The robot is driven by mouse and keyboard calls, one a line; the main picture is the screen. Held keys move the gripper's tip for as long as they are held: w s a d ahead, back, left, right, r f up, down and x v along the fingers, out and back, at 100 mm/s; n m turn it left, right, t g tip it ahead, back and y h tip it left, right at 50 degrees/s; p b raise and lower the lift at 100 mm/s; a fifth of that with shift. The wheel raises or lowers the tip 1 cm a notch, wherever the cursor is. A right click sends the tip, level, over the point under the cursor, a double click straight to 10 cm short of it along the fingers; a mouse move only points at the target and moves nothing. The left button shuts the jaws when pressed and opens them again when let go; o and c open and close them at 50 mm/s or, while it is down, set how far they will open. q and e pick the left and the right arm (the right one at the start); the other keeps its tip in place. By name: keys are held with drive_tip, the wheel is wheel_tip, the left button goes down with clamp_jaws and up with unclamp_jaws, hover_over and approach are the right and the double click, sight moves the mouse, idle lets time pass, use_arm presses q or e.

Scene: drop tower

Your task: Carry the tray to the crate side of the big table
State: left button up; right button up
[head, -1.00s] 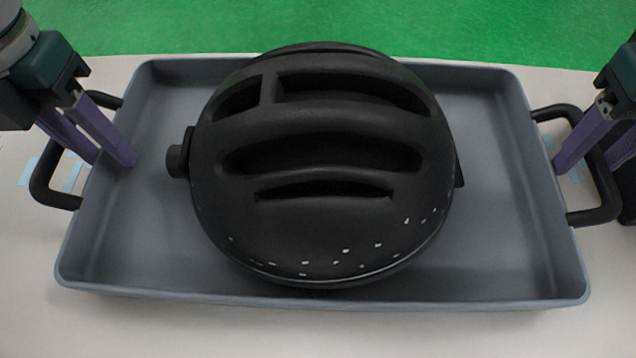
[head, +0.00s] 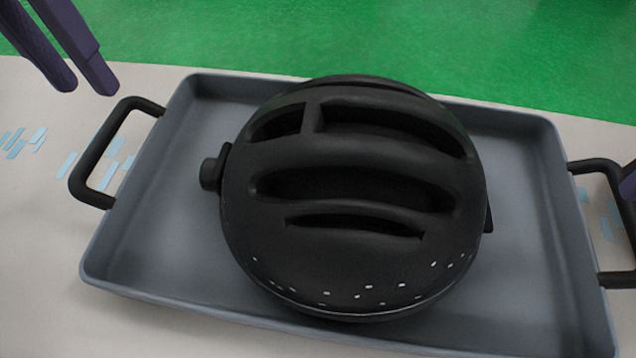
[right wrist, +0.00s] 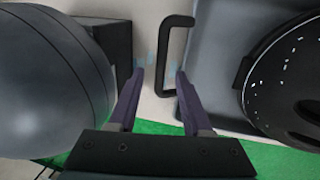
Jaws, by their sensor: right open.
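The grey tray (head: 140,245) rests on the pale table with a black helmet (head: 350,240) in it. It has a black handle at each end, the left one (head: 88,160) and the right one (head: 600,165). My left gripper (head: 90,90) is open and empty, above and to the left of the left handle, apart from it. My right gripper is cut off at the right edge of the head view. In the right wrist view my right gripper (right wrist: 161,71) is open, its fingers on either side of the right handle (right wrist: 164,60). Whether they touch it is unclear.
The pale table top (head: 40,240) is bare left of the tray except for light blue marks (head: 25,142). Green floor (head: 300,40) lies beyond the table edge. In the right wrist view a dark box (right wrist: 108,40) and a large grey rounded shape (right wrist: 50,80) stand close by.

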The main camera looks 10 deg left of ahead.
drive_tip(key=r, duration=0.2)
drive_tip(key=a+r, duration=0.1)
drive_tip(key=r, duration=0.2)
drive_tip(key=shift+a+r, duration=0.1)
drive_tip(key=shift+r, duration=0.2)
